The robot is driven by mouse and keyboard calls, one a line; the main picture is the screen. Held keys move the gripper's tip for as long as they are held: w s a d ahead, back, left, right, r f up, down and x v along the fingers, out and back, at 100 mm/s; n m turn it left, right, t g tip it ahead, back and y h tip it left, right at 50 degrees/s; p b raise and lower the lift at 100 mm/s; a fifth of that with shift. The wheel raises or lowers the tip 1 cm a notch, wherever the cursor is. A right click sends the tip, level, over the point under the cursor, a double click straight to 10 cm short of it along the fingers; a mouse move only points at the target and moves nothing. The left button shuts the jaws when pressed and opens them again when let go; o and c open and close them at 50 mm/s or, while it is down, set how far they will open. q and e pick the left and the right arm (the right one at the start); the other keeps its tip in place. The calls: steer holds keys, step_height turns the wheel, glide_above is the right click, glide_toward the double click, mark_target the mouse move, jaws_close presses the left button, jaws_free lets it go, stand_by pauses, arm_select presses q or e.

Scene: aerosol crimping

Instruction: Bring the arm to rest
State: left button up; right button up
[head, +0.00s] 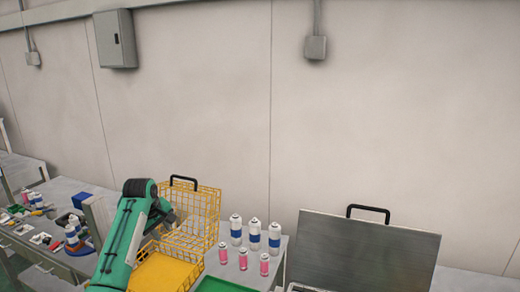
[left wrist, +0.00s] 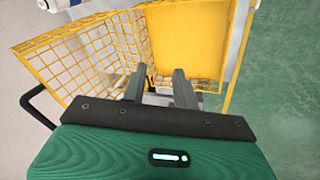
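My left arm (head: 122,245), green with a black joint, rises in front of the yellow wire cage (head: 207,205) in the head view. My left gripper (left wrist: 160,76) shows in the left wrist view with its two dark fingers apart and nothing between them. The fingers point over the yellow cage, whose mesh (left wrist: 85,62) and solid yellow panel (left wrist: 186,40) lie beyond them. In the head view the gripper is mostly hidden behind the arm. I cannot tell whether its fingers touch the cage. My right gripper is in neither view.
White cans with blue bands (head: 254,236) and pink cans (head: 243,258) stand on a grey table right of the cage. A grey panel with a black handle (head: 362,250) stands further right. A cluttered bench (head: 45,235) is at left.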

arm_select(q)
steer(key=s+d+f+m, duration=0.3)
steer(key=s+f+m, duration=0.1)
steer(key=s+f, duration=0.7)
steer(key=s+d+f+m, duration=0.3)
steer(key=s+f, duration=0.6)
steer(key=s, duration=0.5)
steer(key=s+d+r+m, duration=0.1)
steer(key=s+m, duration=0.2)
steer(key=s, duration=1)
steer(key=s+d+r+m, duration=0.2)
steer(key=s, duration=1.2)
step_height(320, 180, down, 32)
steer(key=g+b, duration=0.1)
steer(key=g, duration=0.1)
steer(key=s+a+f, duration=0.2)
steer(key=s+f, duration=0.7)
steer(key=f, duration=0.2)
steer(key=s+a+f+g+b, duration=0.1)
steer(key=s+f, duration=0.9)
steer(key=f, duration=0.1)
steer(key=shift+s+a+m+y+b, duration=0.3)
steer(key=shift+a+m, duration=0.1)
